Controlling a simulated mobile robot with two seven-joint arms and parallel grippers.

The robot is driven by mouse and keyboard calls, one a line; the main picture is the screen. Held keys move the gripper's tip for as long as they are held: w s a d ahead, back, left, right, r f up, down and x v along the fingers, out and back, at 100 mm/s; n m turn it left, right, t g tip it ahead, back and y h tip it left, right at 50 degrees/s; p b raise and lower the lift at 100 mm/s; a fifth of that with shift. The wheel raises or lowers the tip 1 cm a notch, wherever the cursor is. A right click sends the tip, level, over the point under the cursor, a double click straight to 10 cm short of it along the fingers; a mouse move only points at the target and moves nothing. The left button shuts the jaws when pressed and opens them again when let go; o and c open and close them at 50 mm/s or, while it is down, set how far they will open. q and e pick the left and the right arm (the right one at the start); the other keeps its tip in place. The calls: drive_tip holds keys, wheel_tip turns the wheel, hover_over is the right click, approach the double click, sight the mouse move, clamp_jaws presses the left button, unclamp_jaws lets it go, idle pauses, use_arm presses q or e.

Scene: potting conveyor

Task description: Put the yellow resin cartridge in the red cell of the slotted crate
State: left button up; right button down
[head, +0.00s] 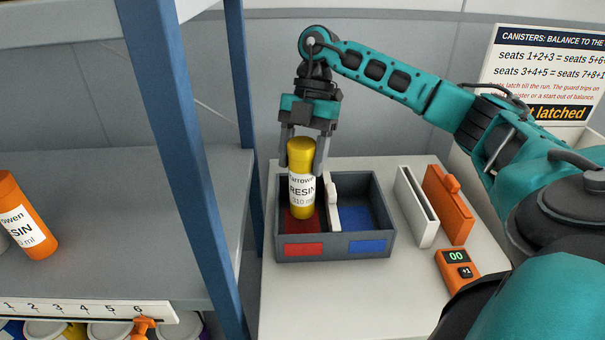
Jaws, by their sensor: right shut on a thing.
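The yellow resin cartridge (301,207) is upright, with a white label reading RESIN. My right gripper (303,165) points down and is shut on its upper part. The cartridge's lower end is inside the red cell (289,226) of the slotted crate (385,243); I cannot tell whether it touches the floor. The crate is grey, with a red cell on the left and a blue cell (358,212) on the right. A white divider (333,203) stands between the cells. My left gripper is not in view.
A blue shelf post (186,150) stands close left of the crate. An orange cartridge (27,222) stands on the grey shelf (110,265). Right of the crate are a white panel (416,207), an orange panel (448,204) and an orange counter (457,264). The table front (340,300) is clear.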

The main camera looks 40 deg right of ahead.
sight(302, 174)
drive_tip(key=shift+f, duration=2)
drive_tip(key=c, duration=0.7)
unclamp_jaws()
drive_tip(key=o, duration=0.4)
drive_tip(key=p+v, duration=0.1)
drive_tip(key=v, duration=1)
drive_tip(key=shift+d+r, duration=0.25)
drive_tip(key=shift+r, duration=0.35)
